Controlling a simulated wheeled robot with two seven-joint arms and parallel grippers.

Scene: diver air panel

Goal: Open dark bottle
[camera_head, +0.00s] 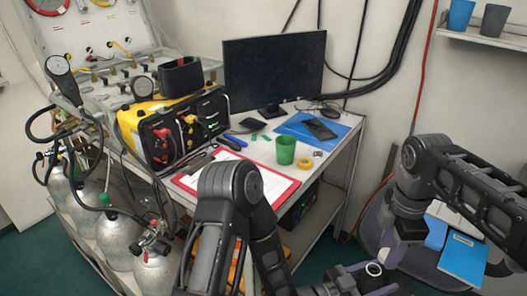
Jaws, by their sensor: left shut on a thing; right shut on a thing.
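The dark bottle (374,269) is at the bottom edge, right of centre, in front of the table. Only its round top shows, with a pale ring around a dark centre; its body is hidden or out of frame. My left gripper (358,282) comes in low from the left and is shut on the bottle. My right gripper (390,254) points down just above and right of the bottle's top. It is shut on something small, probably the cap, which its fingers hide. I cannot tell whether that thing still touches the bottle.
The white table (338,158) holds a monitor (274,70), a green cup (285,150), a yellow tape roll (311,153), a red clipboard (270,186) and a yellow air panel (172,125). Grey cylinders (120,238) stand left. A chair with blue folders (462,258) is right.

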